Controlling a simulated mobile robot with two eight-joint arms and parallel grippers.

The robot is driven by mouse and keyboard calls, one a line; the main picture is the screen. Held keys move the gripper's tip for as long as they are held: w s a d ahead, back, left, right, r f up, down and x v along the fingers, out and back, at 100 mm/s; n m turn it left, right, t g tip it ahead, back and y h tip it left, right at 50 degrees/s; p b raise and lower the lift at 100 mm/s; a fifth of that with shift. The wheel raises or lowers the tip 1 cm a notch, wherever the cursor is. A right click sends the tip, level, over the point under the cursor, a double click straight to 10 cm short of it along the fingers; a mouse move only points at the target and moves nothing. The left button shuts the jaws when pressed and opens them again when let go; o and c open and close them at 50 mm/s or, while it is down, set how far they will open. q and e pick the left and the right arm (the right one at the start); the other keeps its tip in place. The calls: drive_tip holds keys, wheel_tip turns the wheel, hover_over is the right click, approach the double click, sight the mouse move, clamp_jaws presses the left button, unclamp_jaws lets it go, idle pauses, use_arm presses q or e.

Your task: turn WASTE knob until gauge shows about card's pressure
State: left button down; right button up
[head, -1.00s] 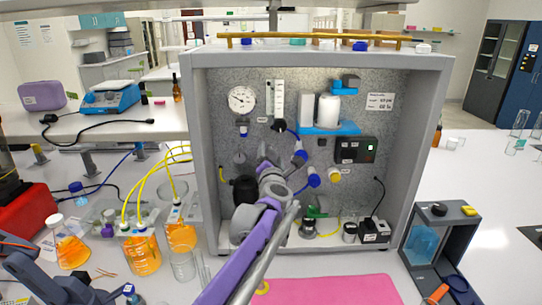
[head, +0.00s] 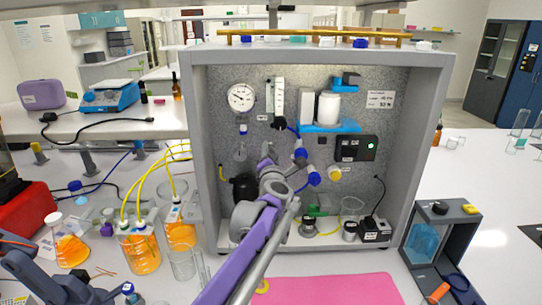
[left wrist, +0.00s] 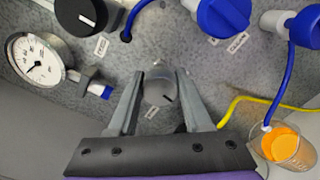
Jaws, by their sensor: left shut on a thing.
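The round white gauge (head: 241,97) is at the upper left of the rig panel. It also shows at the left of the left wrist view (left wrist: 38,60), its dark needle pointing down and left. The white card (head: 380,99) is at the panel's upper right; its print is too small to read surely. My left gripper (head: 268,160) reaches into the rig. In the left wrist view its fingers (left wrist: 161,92) are shut on a grey round knob (left wrist: 160,86) with a dark mark. A label (left wrist: 150,113) beside it is unreadable, so I cannot confirm WASTE. My right gripper is not seen.
In the left wrist view a black knob (left wrist: 82,14) and a blue knob (left wrist: 222,16) are near my fingers. A beaker of orange liquid (left wrist: 284,148) is at the right. In the head view a pink mat (head: 330,289) lies before the rig, and orange-filled flasks stand left.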

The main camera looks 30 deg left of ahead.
use_arm(q)
drive_tip(key=m+b, duration=0.2)
drive_tip(key=m, duration=0.4)
drive_tip(key=shift+f+b, duration=0.15)
drive_tip(key=shift+b, duration=0.15)
drive_tip(key=m+b, duration=0.1)
drive_tip(key=m, duration=0.4)
drive_tip(key=shift+b, duration=0.4)
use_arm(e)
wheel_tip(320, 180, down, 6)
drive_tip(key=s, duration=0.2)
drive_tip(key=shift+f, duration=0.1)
use_arm(q)
drive_tip(key=shift+c, duration=1.6)
unclamp_jaws()
drive_tip(key=shift+s, duration=0.1)
drive_tip(key=b+v, duration=0.1)
drive_tip(key=v, duration=0.9)
drive_tip(key=shift+s+d, duration=0.25)
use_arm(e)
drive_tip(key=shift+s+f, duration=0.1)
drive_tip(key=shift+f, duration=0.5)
